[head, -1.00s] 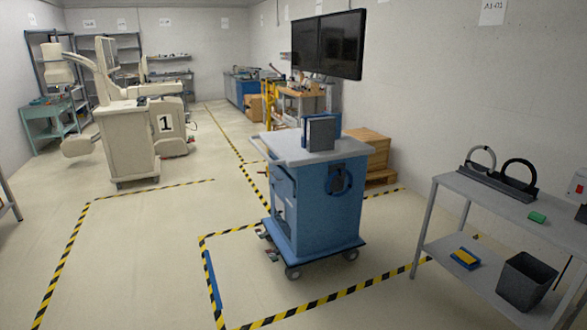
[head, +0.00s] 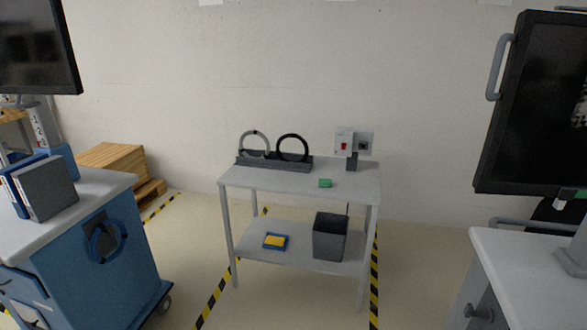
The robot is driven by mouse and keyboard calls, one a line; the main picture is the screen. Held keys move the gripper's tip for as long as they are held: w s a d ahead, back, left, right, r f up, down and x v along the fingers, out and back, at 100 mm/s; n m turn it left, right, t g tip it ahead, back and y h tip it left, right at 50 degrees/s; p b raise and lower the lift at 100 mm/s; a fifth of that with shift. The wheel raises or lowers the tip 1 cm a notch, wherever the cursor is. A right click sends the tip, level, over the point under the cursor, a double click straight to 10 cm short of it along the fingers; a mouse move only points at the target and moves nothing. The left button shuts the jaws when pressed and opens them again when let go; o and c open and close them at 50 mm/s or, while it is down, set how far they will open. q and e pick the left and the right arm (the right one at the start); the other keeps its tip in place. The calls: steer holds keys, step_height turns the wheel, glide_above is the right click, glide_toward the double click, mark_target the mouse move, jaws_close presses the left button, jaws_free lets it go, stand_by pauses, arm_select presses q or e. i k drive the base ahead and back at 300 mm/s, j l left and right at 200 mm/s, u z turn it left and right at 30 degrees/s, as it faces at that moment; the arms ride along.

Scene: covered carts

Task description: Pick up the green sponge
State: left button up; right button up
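The green sponge (head: 325,183) is a small green block lying on the top shelf of a grey two-level table (head: 270,181) against the wall. It sits near the front edge, right of the middle, with clear shelf around it. Neither of my grippers shows in the head view, and the table stands some way off.
A rack with two rings (head: 274,162) and a switch box (head: 344,142) are at the table's back. A dark bin (head: 330,237) and a blue-yellow item (head: 275,241) are on the lower shelf. A blue cart (head: 95,265) stands left, a monitor (head: 535,105) right. Floor before the table looks clear.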

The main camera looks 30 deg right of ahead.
mark_target(322, 182)
steer(key=i+l+z, duration=0.2)
steer(key=i+z, duration=0.65)
steer(key=i+l, duration=0.05)
